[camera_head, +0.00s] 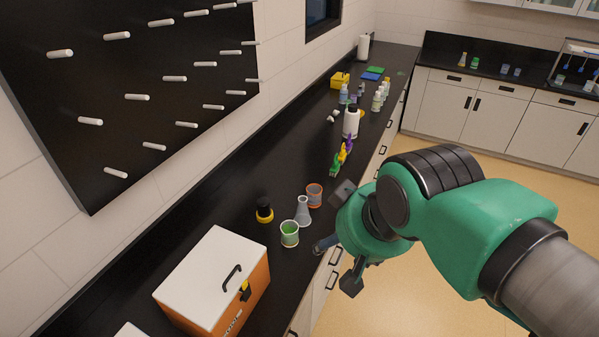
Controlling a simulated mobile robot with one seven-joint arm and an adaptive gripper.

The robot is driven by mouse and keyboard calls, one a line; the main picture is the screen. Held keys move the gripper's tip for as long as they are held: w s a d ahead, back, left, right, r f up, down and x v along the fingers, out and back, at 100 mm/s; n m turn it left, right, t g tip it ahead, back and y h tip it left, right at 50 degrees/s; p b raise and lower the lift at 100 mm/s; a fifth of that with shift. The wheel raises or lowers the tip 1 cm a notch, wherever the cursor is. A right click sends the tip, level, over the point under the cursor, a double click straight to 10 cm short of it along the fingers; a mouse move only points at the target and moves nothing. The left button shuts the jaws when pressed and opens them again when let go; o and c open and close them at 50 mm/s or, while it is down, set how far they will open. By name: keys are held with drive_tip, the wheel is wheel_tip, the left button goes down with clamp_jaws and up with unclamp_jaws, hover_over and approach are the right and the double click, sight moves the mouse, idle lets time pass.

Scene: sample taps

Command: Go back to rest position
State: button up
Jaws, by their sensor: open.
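My gripper (336,262) is at the front edge of the black counter (228,215), just right of the glassware. My green arm (450,215) reaches in from the right and hides part of the gripper. The fingers show as dark pieces spread apart, and I see nothing between them. A beaker with green contents (289,234), a conical flask (303,211) and an orange-marked beaker (314,194) stand upright on the counter to its left.
An orange box with a white lid (215,278) stands at the near end of the counter. A black and yellow item (264,210) is behind the beakers. Several bottles (351,121) stand farther back. A black pegboard (140,90) hangs at left. Floor (470,165) at right is clear.

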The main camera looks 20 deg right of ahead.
wheel_tip(320, 180, down, 8)
drive_tip(key=b, duration=0.7)
drive_tip(key=shift+r, duration=0.2)
